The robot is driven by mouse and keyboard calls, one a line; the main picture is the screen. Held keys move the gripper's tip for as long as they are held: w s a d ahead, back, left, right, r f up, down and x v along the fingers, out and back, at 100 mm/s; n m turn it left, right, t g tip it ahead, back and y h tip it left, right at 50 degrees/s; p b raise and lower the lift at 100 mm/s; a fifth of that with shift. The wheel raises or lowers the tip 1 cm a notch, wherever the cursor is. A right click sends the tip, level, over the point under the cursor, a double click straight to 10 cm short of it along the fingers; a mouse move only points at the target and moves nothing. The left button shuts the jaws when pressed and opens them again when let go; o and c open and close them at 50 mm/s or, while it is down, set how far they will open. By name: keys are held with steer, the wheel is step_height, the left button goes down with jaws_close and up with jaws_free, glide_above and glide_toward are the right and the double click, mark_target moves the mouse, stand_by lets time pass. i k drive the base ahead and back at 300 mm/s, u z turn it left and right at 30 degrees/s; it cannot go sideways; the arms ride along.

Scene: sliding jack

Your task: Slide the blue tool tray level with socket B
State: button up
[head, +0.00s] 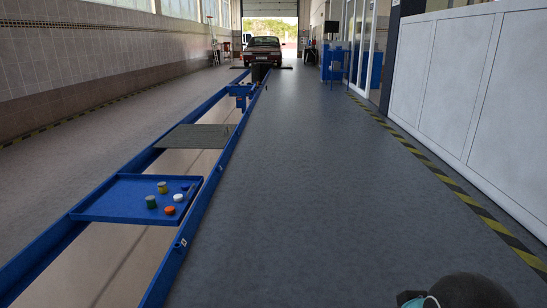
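The blue tool tray (112,199) lies across the two blue rails of the long pit, left of centre in the head view. Several small round pieces sit on its right half, among them green, yellow, white and orange ones. The right rail (205,196) carries a small pale mark (182,243) nearer than the tray; its lettering is too small to read. I cannot tell which mark is socket B.
A grey plate (196,137) spans the rails beyond the tray. A blue jack-like unit (240,92) stands farther along, near a parked car (262,50). Open grey floor (320,190) lies right of the pit, up to a striped line and white panels (470,95).

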mark_target(121, 199)
steer(key=u, duration=0.05)
steer(key=i, duration=1.8)
steer(key=u, duration=0.55)
steer(key=i, duration=1.9)
steer(key=u, duration=0.65)
steer(key=i, duration=0.65)
steer(key=u, duration=0.1)
